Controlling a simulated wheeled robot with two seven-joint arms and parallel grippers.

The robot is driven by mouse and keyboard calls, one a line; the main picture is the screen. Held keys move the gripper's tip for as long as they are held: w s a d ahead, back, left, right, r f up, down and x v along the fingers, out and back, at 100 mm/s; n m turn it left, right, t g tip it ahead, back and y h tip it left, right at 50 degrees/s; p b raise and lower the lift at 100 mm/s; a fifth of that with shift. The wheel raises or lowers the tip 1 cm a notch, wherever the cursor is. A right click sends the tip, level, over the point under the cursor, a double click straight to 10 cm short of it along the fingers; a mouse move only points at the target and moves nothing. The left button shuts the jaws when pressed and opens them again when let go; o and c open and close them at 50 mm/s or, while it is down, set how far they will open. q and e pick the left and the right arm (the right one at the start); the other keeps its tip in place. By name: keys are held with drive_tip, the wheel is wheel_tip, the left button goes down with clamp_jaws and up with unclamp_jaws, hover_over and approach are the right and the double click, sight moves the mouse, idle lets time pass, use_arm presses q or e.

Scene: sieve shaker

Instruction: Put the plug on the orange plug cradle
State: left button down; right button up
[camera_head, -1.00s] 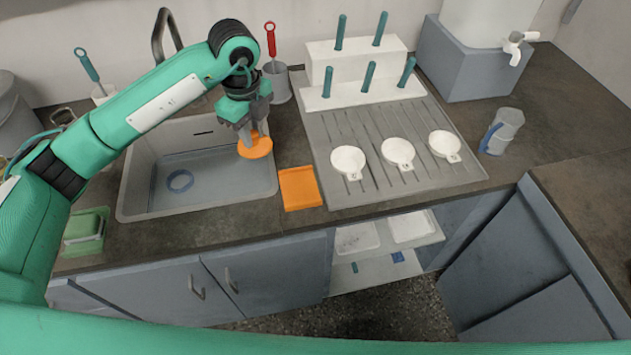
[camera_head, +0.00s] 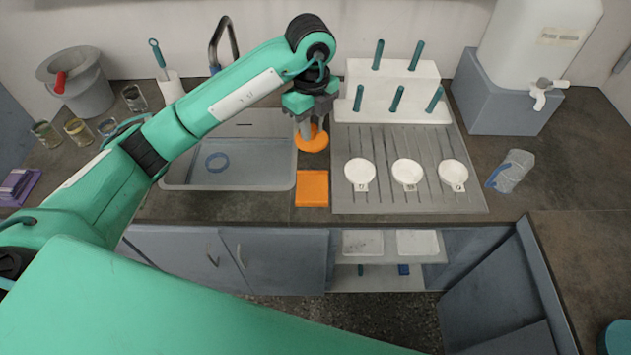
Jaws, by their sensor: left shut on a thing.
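The orange round plug (camera_head: 312,142) is held in my left gripper (camera_head: 310,122), which is shut on its upper part and points down. The plug hangs near the right rim of the sink, behind the cradle in the picture. I cannot tell its exact height above the counter. The orange plug cradle (camera_head: 312,188) is a flat square piece on the counter, between the sink and the draining board. Nothing is on it. A gap shows between plug and cradle. My right gripper is not in view.
The grooved draining board (camera_head: 385,202) holds three white round dishes (camera_head: 407,173). A white peg rack (camera_head: 391,108) stands behind.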

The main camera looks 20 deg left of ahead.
use_arm(q)
wheel_tip(320, 180, down, 18)
drive_tip(key=p, duration=0.3)
drive_tip(key=shift+f, duration=0.25)
drive_tip(key=shift+f, duration=0.1)
drive_tip(key=shift+f, duration=0.1)
drive_tip(key=c, duration=1.2)
unclamp_jaws()
drive_tip(key=shift+c, duration=0.2)
drive_tip(key=shift+r, duration=0.35)
wheel_tip(320, 180, up, 12)
drive_tip(key=b, duration=0.2)
drive_tip(key=shift+b, duration=0.35)
